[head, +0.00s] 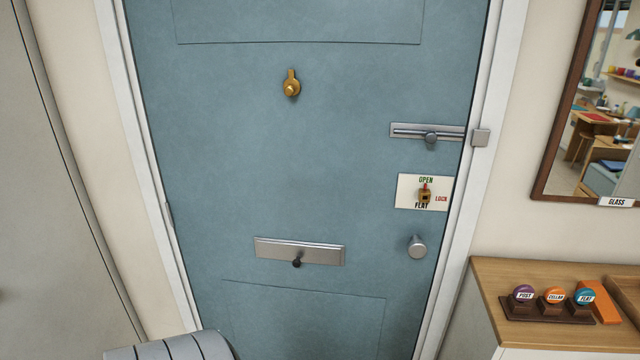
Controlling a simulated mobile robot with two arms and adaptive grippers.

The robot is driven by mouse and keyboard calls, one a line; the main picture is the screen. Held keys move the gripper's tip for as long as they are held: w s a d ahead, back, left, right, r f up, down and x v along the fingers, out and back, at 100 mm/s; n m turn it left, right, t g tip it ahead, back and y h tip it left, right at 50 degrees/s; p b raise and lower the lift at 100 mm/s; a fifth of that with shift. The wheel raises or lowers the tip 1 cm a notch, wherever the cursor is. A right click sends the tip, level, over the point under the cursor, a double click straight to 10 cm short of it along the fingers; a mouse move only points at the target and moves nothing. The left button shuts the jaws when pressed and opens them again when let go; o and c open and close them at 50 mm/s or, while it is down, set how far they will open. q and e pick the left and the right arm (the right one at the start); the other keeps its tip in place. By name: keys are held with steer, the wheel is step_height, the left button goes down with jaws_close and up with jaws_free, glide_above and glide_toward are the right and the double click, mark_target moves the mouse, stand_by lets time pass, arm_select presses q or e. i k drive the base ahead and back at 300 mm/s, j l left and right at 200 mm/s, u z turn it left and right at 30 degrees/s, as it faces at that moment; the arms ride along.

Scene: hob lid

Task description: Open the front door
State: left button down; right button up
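The blue front door (330,180) stands shut in its white frame in the head view. A grey slide bolt (405,130) with a small knob is near its right edge. A square keeper (480,138) sits on the frame beside it; I cannot tell whether the bolt reaches into it. Below is a white lock plate (408,198) marked OPEN at top, LOCK at right and FLAT at bottom. Its small brass turn piece (425,196) has a red tip that seems to point up towards OPEN. A round grey door knob (417,247) is lower down.
A wooden-topped cabinet (500,275) at right bears a rack (540,315) with round heads labelled POST, CELLAR and FLAT, and an orange piece (601,302). A mirror (545,160) hangs above. The door also has a letter plate (275,249) and brass fitting (291,87).

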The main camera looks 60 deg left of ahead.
mark_target(242, 161)
steer(key=u, duration=1.85)
steer(key=i+j+u, duration=0.2)
steer(key=k+j, duration=0.05)
steer(key=j, duration=0.05)
